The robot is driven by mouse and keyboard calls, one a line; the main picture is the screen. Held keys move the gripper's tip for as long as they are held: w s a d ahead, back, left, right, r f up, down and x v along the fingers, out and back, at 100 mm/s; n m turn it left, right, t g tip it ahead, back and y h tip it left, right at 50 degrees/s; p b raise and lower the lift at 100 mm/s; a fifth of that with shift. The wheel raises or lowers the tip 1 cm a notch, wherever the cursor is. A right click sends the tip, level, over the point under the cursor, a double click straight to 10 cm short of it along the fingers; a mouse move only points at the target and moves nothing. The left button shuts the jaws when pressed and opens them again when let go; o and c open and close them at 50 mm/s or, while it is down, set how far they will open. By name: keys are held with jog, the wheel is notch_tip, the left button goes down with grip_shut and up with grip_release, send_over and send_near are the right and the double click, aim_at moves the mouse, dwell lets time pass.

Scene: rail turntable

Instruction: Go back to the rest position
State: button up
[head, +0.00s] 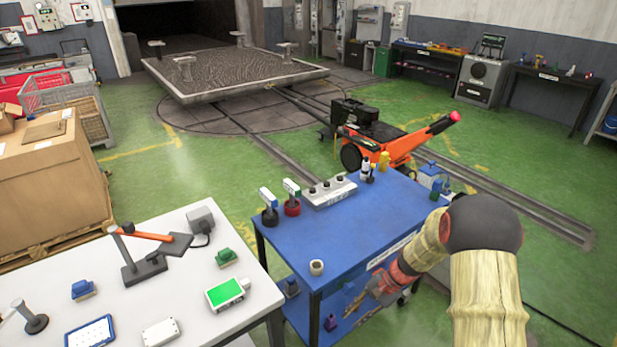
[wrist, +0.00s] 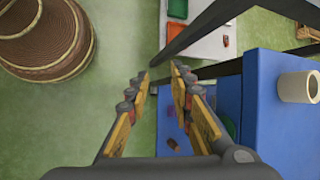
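My gripper (head: 362,300) hangs low at the front right side of the blue cart (head: 330,230), below the level of its top, with its fingers toward the lower left. In the wrist view my gripper (wrist: 160,72) has its two fingers apart with nothing between them. Green floor shows through the gap. The blue cart (wrist: 270,130) lies close to the right of the fingers there. My arm comes down from the right of the head view. I cannot tell from the head view whether the gripper touches the cart's frame.
A pale cup (head: 316,267) stands near the cart's front edge; it also shows in the wrist view (wrist: 298,87). Two upright tools and a grey block (head: 329,191) stand farther back. A white table (head: 190,250) is left. An orange machine (head: 385,145) stands behind the cart.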

jog(key=s+d+r+n+t+h+b, duration=0.2)
jog(key=s+r+n+t+h+b, duration=0.1)
jog(key=s+r, duration=1)
jog(key=s+d+r+n+t+h+b, duration=0.2)
jog(key=s+r+n, duration=0.4)
jog(key=s+r, duration=0.8)
notch_tip(320, 180, up, 2)
jog(key=shift+d+r+t+h+b, duration=0.15)
jog(key=shift+d+t+h+b, duration=0.1)
jog(key=shift+t+h+b, duration=0.55)
